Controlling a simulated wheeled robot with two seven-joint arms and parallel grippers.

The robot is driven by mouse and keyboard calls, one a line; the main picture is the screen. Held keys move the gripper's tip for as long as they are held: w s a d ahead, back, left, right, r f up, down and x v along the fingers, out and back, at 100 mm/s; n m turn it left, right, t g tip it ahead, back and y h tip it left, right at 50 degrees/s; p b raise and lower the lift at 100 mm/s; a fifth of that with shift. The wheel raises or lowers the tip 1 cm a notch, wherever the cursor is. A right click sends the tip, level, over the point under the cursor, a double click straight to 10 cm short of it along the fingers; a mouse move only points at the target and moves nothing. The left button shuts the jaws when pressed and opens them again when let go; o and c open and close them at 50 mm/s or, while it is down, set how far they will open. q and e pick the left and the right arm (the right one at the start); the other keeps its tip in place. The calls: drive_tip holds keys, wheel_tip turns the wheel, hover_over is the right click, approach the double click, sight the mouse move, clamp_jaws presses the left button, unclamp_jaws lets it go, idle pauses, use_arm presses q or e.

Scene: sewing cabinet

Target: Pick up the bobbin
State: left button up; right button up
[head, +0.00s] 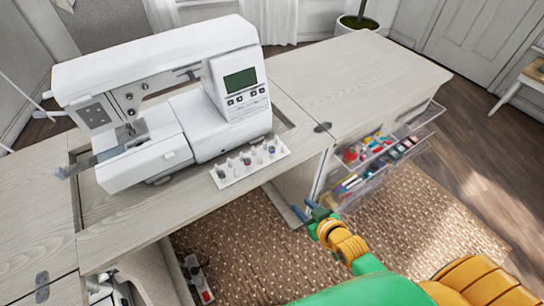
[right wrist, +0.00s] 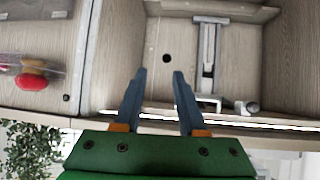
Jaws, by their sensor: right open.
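Several small bobbins (head: 244,161) stand on a white tray (head: 228,180) at the front edge of the cabinet top, before the sewing machine. They are too small to tell apart well; some look dark, some pale. My right gripper (head: 308,212) is open and empty. In the head view it appears below and right of the tray, apart from it, near the cabinet's open front. In the right wrist view its two blue fingers (right wrist: 159,76) are spread, with nothing between them. No bobbin can be made out for sure there. My left gripper is in neither view.
The white sewing machine (head: 165,100) fills the middle of the cabinet. Clear drawers (head: 335,192) with coloured spools stick out right of my right gripper. The cabinet top (head: 365,75) at right is bare. A metal rail (right wrist: 207,60) shows in the right wrist view.

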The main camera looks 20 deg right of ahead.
sight(274, 151)
drive_tip(key=w+a+r+n+t+y+b, duration=0.1)
drive_tip(key=w+a+r+t, duration=0.1)
drive_tip(key=r, duration=0.5)
drive_tip(key=w+a+r+t+y, duration=0.1)
drive_tip(key=w+r+t, duration=0.1)
drive_tip(key=r, duration=0.5)
drive_tip(key=shift+y, duration=0.3)
drive_tip(key=x, duration=0.4)
drive_tip(key=r+x, duration=0.1)
drive_tip(key=x, duration=0.1)
drive_tip(key=shift+w+a, duration=0.15)
drive_tip(key=shift+w, duration=0.3)
clamp_jaws()
